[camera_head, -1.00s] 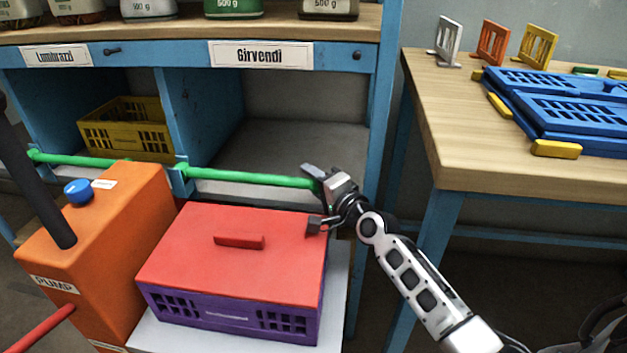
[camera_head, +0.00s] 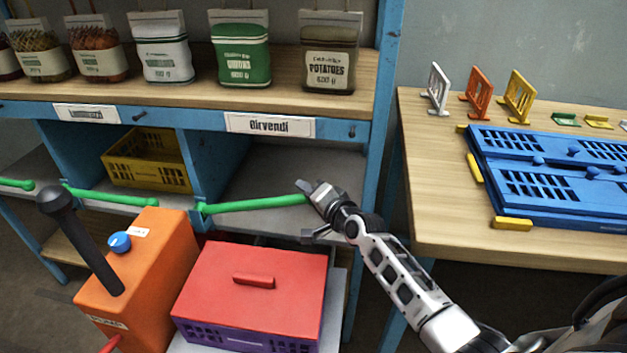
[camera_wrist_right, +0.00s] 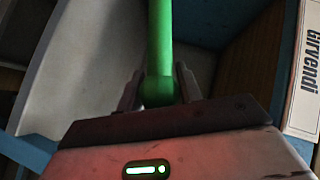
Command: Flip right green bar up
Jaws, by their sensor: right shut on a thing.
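The right green bar (camera_head: 255,204) spans the front of the right-hand compartment under the Girvendi label. Its left end sits at the blue divider, and its right end is slightly higher than its left. My right gripper (camera_head: 309,195) is at the bar's right end. In the right wrist view the green bar (camera_wrist_right: 160,45) runs away from between the two fingers of the gripper (camera_wrist_right: 159,90), which is shut on its rounded end. My left gripper is not in view.
Another green bar (camera_head: 112,197) crosses the compartment to the left, with a yellow crate (camera_head: 150,163) behind it. A red-lidded purple box (camera_head: 252,283) and an orange pump (camera_head: 140,268) stand below. A wooden table (camera_head: 435,170) with a blue panel (camera_head: 535,210) is at right.

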